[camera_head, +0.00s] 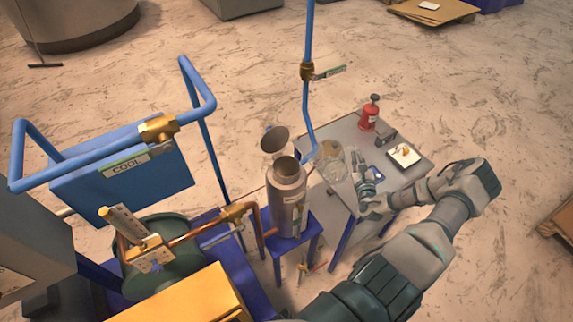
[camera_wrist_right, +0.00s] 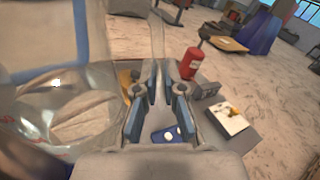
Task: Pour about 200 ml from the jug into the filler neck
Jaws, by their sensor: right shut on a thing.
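The clear jug (camera_head: 333,166) stands at the left end of the small table, and its see-through wall fills the left of the right wrist view (camera_wrist_right: 60,115). My right gripper (camera_head: 364,172) is at the jug's right side. In the wrist view its fingers (camera_wrist_right: 160,90) are shut on the jug's clear handle, which is hard to make out. The liquid level cannot be told. The filler neck (camera_head: 287,168) is the open, dark mouth of the upright metal cylinder left of the table. A round lid (camera_head: 274,139) tilts open behind it. My left gripper is not in view.
The table (camera_head: 345,129) also holds a red bottle (camera_head: 369,113), a dark box (camera_head: 385,138) and a pale tray (camera_head: 397,161) with yellow bits. A blue vertical pipe (camera_head: 307,105) with a valve rises behind the neck. Copper pipework (camera_head: 195,235) lies left of it.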

